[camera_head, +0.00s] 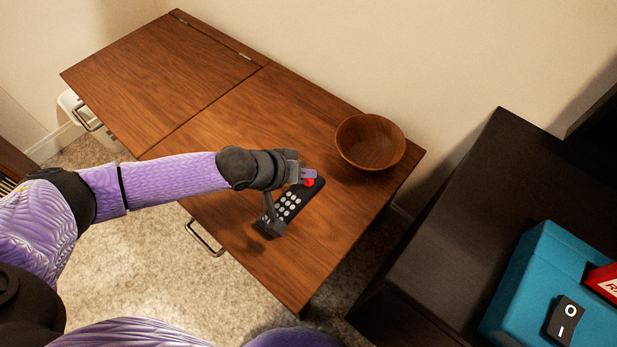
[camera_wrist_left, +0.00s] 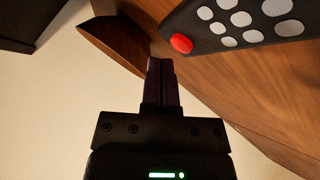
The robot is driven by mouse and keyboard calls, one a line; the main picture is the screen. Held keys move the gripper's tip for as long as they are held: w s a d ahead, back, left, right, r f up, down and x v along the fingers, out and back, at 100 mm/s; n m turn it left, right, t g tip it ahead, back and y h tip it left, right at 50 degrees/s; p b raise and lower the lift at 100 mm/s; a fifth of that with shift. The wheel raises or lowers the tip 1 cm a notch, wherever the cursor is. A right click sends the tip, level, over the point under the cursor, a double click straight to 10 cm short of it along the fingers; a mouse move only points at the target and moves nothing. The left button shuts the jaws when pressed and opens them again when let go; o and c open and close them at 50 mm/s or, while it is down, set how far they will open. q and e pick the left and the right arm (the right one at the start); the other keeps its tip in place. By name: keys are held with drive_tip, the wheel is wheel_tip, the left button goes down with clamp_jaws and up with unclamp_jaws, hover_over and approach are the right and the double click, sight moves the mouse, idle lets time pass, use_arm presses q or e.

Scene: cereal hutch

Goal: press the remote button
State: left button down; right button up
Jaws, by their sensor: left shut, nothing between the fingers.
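A black remote (camera_head: 277,225) with grey buttons and one red button (camera_head: 310,182) lies on the wooden cabinet top. My left gripper (camera_head: 308,173) is shut and empty, its fingertips close beside the remote's red end. In the left wrist view, the remote (camera_wrist_left: 206,12) is at the upper right, with the red button (camera_wrist_left: 181,43) just right of and above the shut fingertips (camera_wrist_left: 162,62). I cannot tell whether they touch it. My right gripper is not in view.
A wooden bowl (camera_head: 370,142) stands just right of the gripper on the cabinet top (camera_head: 240,125). A dark cabinet (camera_head: 440,250) is at the right, with a teal box (camera_head: 535,270) bearing a black switch (camera_head: 565,320). The cabinet top's left part is clear.

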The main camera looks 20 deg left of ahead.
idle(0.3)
use_arm(q)
drive_tip(key=shift+f, duration=0.15)
idle(0.4)
drive_tip(key=shift+f, duration=0.3)
